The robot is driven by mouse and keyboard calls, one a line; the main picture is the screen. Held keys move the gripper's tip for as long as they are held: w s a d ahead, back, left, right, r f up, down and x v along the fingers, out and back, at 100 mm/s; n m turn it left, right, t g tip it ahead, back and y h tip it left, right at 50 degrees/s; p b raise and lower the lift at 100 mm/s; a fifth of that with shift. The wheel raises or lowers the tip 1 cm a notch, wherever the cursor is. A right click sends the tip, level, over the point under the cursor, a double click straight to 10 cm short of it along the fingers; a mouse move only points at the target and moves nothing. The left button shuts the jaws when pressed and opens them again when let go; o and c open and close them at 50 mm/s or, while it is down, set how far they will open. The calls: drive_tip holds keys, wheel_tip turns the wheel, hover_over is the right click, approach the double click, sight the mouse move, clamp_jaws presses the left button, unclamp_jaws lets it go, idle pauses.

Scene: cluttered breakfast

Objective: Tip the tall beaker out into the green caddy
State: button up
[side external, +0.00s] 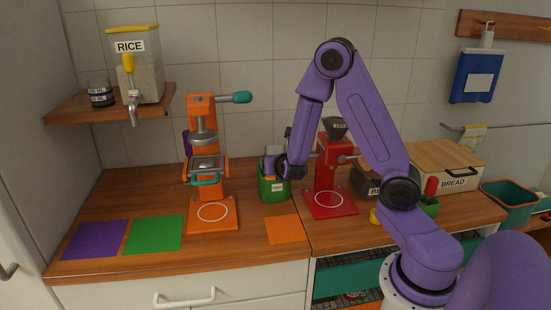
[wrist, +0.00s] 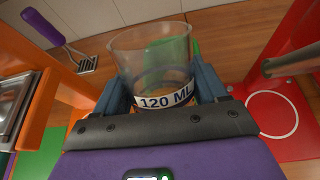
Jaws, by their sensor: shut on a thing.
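My gripper (wrist: 160,88) is shut on the tall beaker (wrist: 150,50), a clear vessel marked 120 ML. Its wide mouth points up and away in the wrist view, with a finger on each side. An orange-brown colour shows low in it; I cannot tell whether that is contents or the counter behind. The green caddy (side external: 274,190) stands on the counter between two machines, with a pale label. In the side external view my gripper (side external: 284,168) is at the caddy's upper right, and I cannot make out the beaker there. Green shows through the beaker in the wrist view.
An orange machine (side external: 207,175) stands left of the caddy and a red machine (side external: 329,175) close on its right. A purple-handled slotted utensil (wrist: 60,38) shows at upper left in the wrist view. Purple (side external: 95,240), green (side external: 154,234) and orange (side external: 285,230) squares lie in front.

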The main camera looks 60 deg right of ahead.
drive_tip(key=shift+s+a+f+g+y, duration=0.1)
drive_tip(key=shift+f+g+y, duration=0.35)
drive_tip(key=shift+f, duration=0.35)
drive_tip(key=shift+s+a+f+g+y, duration=0.15)
drive_tip(key=shift+f+g+y, duration=0.35)
drive_tip(key=shift+g+y, duration=0.4)
drive_tip(key=shift+m+g+y, duration=0.25)
drive_tip(key=shift+m+y, duration=0.05)
drive_tip(key=shift+y, duration=0.05)
drive_tip(key=shift+a+r+g+y, duration=0.1)
drive_tip(key=shift+r+g+y, duration=0.15)
drive_tip(key=shift+g+y, duration=0.45)
drive_tip(key=shift+s+f, duration=0.15)
drive_tip(key=shift+f, duration=0.05)
drive_tip(key=shift+t+h, duration=0.3)
